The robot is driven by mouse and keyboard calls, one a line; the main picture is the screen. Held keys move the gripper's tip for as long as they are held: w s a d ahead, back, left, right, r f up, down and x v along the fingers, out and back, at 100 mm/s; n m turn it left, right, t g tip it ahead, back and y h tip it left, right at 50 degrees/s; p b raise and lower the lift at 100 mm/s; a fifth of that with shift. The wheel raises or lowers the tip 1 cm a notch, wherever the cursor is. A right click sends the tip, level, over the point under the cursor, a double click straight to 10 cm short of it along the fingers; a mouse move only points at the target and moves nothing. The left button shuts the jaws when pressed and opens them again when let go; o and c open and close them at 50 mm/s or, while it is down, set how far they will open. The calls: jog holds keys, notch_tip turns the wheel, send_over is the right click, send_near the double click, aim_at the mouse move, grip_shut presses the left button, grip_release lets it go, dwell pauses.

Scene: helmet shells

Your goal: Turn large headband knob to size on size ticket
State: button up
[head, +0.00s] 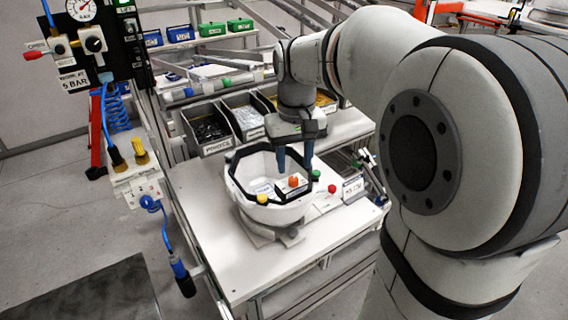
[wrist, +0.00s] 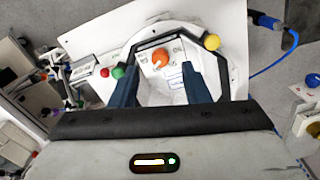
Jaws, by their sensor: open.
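A white helmet shell (head: 240,207) with a black headband rim sits open side up on a white bench. Inside it a white panel carries an orange knob (head: 294,181), the largest knob; it also shows in the wrist view (wrist: 161,56) with small dial marks around it. A small yellow knob (head: 262,199) is at the near rim; green (head: 315,175) and red (head: 332,188) ones are to the right. A white card (head: 353,187), perhaps the size ticket, stands right of the shell; its writing is unreadable. My gripper (head: 295,161) is open, above the orange knob, fingers either side, apparently not touching.
Bins of parts (head: 245,120) stand behind the shell. A gauge panel (head: 88,45) with hoses and a blue air tool (head: 181,272) hang at the left. The bench front (head: 235,265) is clear.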

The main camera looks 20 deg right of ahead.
aim_at(294, 179)
jog(key=shift+f, duration=2.1)
jog(key=shift+c, duration=0.4)
